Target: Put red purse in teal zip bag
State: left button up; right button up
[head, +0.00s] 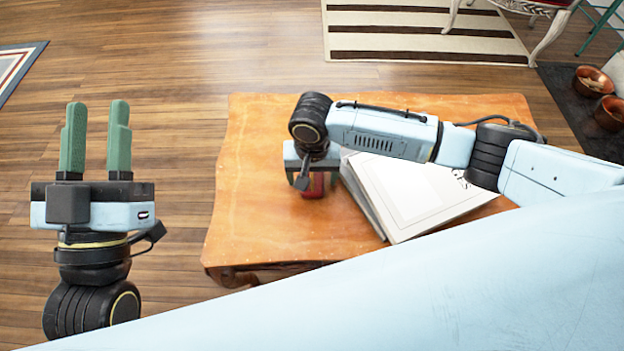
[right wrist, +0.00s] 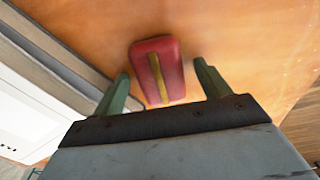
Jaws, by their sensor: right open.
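The red purse (right wrist: 172,62), with a yellow-brown stripe, lies on the wooden table in the right wrist view. In the head view only a small part of the purse (head: 314,186) shows beneath my right gripper. My right gripper (right wrist: 163,85) is open, with its green fingers on either side of the purse's near end and gaps between. My left gripper (head: 95,125) is open and empty over the floor, left of the table. No teal zip bag shows in either view.
The orange wooden table (head: 262,130) holds a stack of books or papers (head: 410,195) close beside my right gripper. The table's left part is bare. A striped rug (head: 420,30), a chair (head: 550,15) and copper bowls (head: 592,82) are farther off.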

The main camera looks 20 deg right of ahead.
jog(key=c, duration=1.2)
jog(key=shift+o, duration=0.2)
jog(key=shift+r, duration=0.1)
